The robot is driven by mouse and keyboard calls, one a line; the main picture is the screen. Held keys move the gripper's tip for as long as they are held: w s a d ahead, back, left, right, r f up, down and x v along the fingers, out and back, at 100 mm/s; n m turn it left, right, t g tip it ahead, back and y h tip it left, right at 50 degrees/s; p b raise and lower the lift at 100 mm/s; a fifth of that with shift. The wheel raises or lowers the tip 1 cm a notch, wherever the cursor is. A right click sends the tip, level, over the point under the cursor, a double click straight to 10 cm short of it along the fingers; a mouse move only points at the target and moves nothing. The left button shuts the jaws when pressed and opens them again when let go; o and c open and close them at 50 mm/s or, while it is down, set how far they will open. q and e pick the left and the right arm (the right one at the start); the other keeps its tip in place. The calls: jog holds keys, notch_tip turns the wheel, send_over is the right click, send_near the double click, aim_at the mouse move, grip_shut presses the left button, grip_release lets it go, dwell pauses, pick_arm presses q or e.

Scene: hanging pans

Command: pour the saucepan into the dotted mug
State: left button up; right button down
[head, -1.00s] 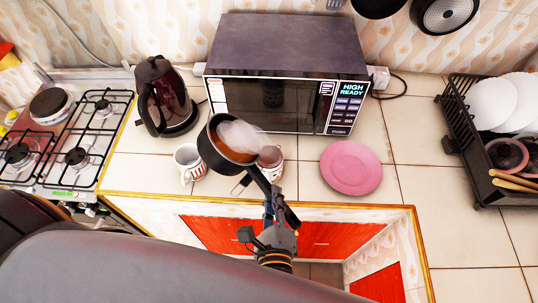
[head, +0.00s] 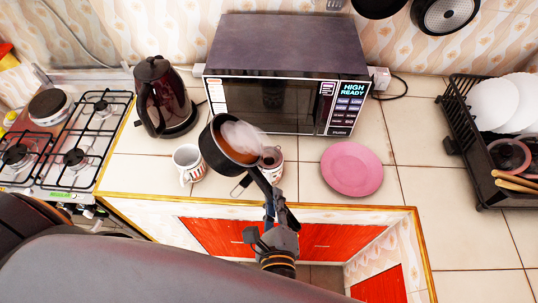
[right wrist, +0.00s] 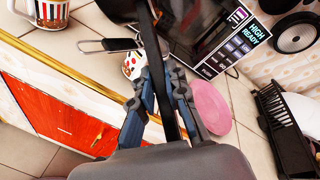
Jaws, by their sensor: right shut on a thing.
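The black saucepan (head: 213,153) holds orange-brown liquid with whitish steam over it. My right gripper (head: 271,208) is shut on its handle (right wrist: 158,65) and holds it over the counter in front of the microwave. The dotted mug (head: 275,171) stands just right of the pan, partly hidden by the pan and handle. In the right wrist view the dotted mug (right wrist: 129,69) shows coloured dots and is partly covered by the handle. The pan's bowl is mostly out of that view. My left gripper is not in view.
A second mug (head: 187,165), striped in the right wrist view (right wrist: 45,12), stands left of the pan. A pink plate (head: 351,168) lies right. A kettle (head: 163,97) and microwave (head: 283,75) stand behind. A small black-handled utensil (right wrist: 108,45) lies between the mugs.

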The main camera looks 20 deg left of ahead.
jog(key=shift+m+g+y+b, duration=0.3)
jog(key=shift+m+b, duration=0.2)
jog(key=shift+m, duration=0.2)
dwell(2.9)
jog(key=shift+f+m+g+y+b, duration=0.3)
jog(key=shift+f+m+b, duration=0.6)
jog(key=shift+b, duration=0.7)
dwell(1.2)
jog(key=shift+f+b, duration=0.3)
jog(key=shift+a+f+m+b, duration=0.1)
jog(key=shift+f+m+b, duration=0.2)
jog(key=shift+b, duration=0.3)
